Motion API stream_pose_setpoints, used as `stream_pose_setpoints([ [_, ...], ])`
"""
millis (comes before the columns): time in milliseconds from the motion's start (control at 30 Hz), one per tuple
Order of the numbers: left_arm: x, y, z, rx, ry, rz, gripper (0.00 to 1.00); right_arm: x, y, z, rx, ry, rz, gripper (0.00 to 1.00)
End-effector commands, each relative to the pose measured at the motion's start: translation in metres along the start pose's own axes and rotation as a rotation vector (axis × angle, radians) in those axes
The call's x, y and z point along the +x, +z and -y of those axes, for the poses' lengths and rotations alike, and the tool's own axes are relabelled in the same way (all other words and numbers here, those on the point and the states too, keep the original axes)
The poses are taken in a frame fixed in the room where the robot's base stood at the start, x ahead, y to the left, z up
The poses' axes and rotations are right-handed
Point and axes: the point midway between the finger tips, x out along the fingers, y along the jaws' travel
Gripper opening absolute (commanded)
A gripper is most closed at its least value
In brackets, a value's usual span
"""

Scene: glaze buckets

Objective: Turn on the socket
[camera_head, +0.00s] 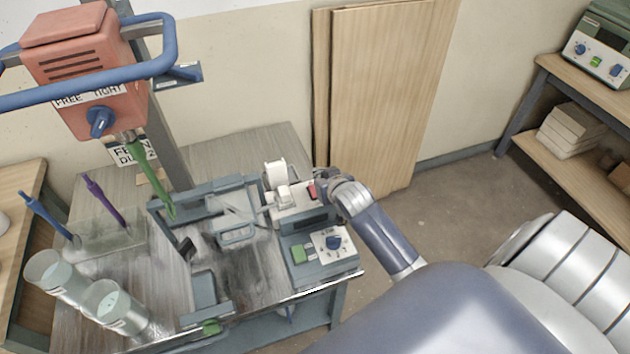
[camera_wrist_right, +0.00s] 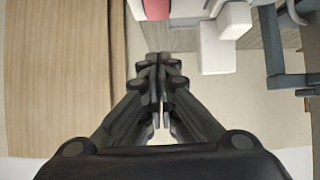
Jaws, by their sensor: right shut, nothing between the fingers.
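The socket (camera_head: 292,214) is a pale box on the bench with a red switch (camera_head: 312,191) at its right end and a white plug-like block (camera_head: 275,173) at its back. My right gripper (camera_head: 322,180) is at the socket's right end, close beside the red switch. Whether it touches the switch I cannot tell. In the right wrist view its fingers (camera_wrist_right: 158,62) are closed together and empty. There, the red switch (camera_wrist_right: 157,9) lies at the top edge, beyond the fingertips, and white blocks (camera_wrist_right: 216,46) are to the right. My left gripper is not in view.
A control box (camera_head: 318,256) with a green button and blue dial stands in front of the socket. An orange mixer (camera_head: 85,75) with a green shaft (camera_head: 150,178) rises at the left. Clear cups (camera_head: 110,306) stand front left. Wooden boards (camera_head: 385,90) lean on the wall behind.

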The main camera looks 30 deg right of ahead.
Motion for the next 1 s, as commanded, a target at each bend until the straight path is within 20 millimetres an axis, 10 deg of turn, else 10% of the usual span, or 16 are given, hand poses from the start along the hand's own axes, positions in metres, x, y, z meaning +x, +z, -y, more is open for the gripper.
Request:
stream_pose_setpoints([
  [500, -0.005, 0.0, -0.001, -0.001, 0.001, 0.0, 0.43, 0.059, 0.018, 0.0, 0.0, 0.0, 0.003, 0.0],
  [1000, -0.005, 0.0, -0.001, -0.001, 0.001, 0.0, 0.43, 0.07, 0.029, 0.001, 0.0, -0.001, 0.001, 0.0],
])
